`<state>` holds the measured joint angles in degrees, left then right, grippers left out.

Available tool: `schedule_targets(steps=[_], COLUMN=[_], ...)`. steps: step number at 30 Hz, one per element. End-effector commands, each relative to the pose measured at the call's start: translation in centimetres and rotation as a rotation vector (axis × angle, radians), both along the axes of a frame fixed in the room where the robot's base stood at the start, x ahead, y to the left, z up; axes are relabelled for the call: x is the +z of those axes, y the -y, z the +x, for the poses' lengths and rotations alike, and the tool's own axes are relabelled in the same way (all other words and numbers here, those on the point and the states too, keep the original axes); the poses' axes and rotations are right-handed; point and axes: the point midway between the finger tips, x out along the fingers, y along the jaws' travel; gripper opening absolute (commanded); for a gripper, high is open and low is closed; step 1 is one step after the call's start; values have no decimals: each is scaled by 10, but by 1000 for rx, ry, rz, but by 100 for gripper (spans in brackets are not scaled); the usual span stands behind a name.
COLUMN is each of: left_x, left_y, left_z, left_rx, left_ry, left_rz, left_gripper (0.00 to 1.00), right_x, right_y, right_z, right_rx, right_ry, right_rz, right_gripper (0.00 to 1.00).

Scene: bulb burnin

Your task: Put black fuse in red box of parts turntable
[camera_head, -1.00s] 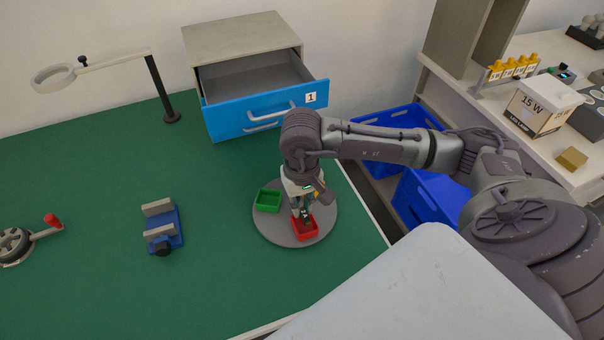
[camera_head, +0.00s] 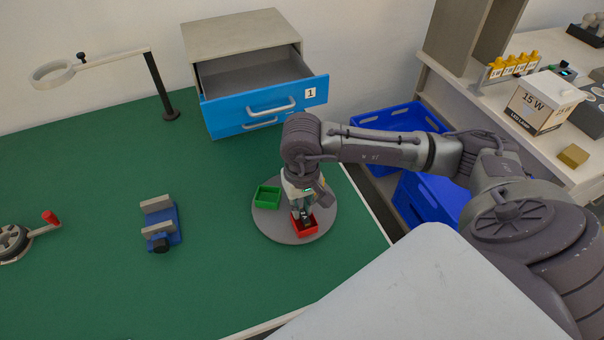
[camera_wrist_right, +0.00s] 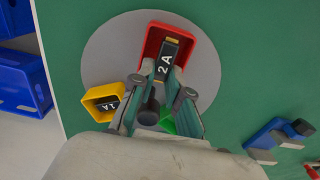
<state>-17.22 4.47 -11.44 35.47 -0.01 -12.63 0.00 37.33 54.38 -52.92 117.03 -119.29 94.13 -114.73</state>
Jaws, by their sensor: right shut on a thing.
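The grey parts turntable (camera_head: 272,231) stands on the green bench and carries a red box (camera_head: 313,228), a green box (camera_head: 267,196) and a yellow box (camera_wrist_right: 91,103). My right gripper (camera_head: 302,214) points down over the red box, and its fingertips reach the box. In the right wrist view the right gripper (camera_wrist_right: 168,72) is shut on a black fuse (camera_wrist_right: 166,56) marked 2 A, which is at the red box (camera_wrist_right: 151,43) and within its walls. I cannot tell if the fuse touches the box floor. My left gripper is not in view.
A fuse marked 1 A (camera_wrist_right: 108,104) lies in the yellow box. An open blue drawer (camera_head: 266,105) stands behind the turntable. A blue vise (camera_head: 161,225) and a magnifier lamp (camera_head: 158,85) are to the left. Blue crates (camera_head: 437,196) stand beyond the bench edge.

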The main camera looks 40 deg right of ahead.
Motion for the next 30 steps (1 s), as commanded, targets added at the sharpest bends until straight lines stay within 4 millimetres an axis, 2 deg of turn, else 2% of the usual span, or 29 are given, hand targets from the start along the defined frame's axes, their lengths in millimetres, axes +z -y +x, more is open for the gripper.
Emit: schedule_targets(steps=[2,3,7,26,30], left_x=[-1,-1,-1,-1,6], left_y=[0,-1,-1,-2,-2], left_z=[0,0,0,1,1], left_rx=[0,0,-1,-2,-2], left_ry=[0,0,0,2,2], left_rz=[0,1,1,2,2], left_gripper=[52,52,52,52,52], right_x=[-6,-7,-8,-6,0], right_y=[-1,-1,-1,-1,-1], right_z=[-4,-4,-5,-5,-4], right_rx=[3,3,3,3,3], right_ry=[-14,-16,-20,-16,-14], right_rz=[0,0,0,0,0], right_gripper=[0,19,40,41,41])
